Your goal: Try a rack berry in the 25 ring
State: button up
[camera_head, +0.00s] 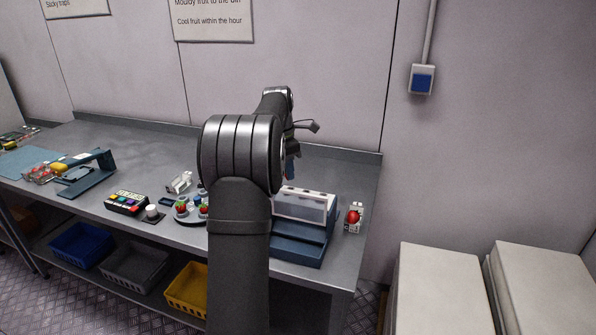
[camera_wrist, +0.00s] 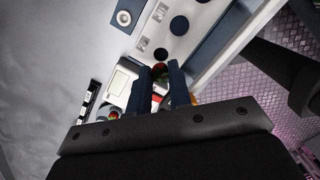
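My gripper (camera_wrist: 160,68) has its two dark blue fingers close together, with a small dark red and green berry (camera_wrist: 159,70) between the tips. In the head view my arm hides most of the gripper; its blue fingers show beside the arm above the bench. The white ring panel (camera_wrist: 146,32) with dark round holes of different sizes lies beyond the fingertips in the wrist view. It also stands on a dark blue base in the head view (camera_head: 303,192). The ring numbers are not readable. A berry rack (camera_head: 190,218) with red berries is left of my arm, partly hidden.
A red berry (camera_head: 353,216) rests on a small white holder right of the ring panel. A keypad (camera_head: 126,203) with coloured keys and a blue stand (camera_head: 92,180) are on the left. Blue, grey and yellow bins (camera_head: 187,290) sit below. The bench's back middle is clear.

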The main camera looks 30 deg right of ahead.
jog(key=shift+w+a, duration=0.1)
jog(key=shift+a, duration=0.15)
jog(key=shift+f, duration=3.05)
jog(key=o, duration=0.7)
jog(key=shift+f, duration=0.1)
jog(key=shift+c, duration=0.2)
jog(key=shift+r, duration=3.55)
